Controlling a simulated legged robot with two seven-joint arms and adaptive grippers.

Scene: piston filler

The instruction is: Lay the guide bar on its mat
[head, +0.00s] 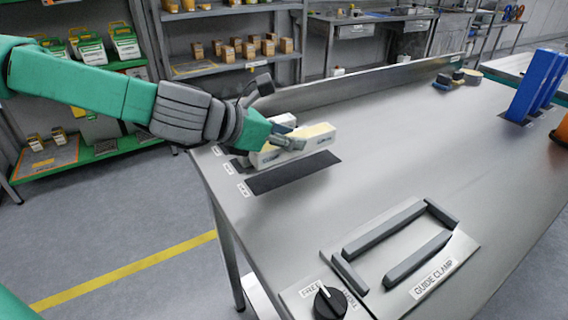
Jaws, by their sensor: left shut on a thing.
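A white bar with a pale yellow top (318,133), which appears to be the guide bar, is at the left end of the steel table in the head view. My left gripper (288,142) is shut on it, and the fingers hide part of its top and side. A dark mat (290,177) lies flat on the table just in front of the bar. The bar covers the mat's far edge in the picture; I cannot tell whether it touches the mat or the table. My right gripper is not in view.
A guide clamp plate (435,280) with raised grey bars is at the table's front, beside a black knob (330,302). Blue upright blocks (535,85) stand at the right. A raised rail (370,82) runs along the back. The table's middle is clear.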

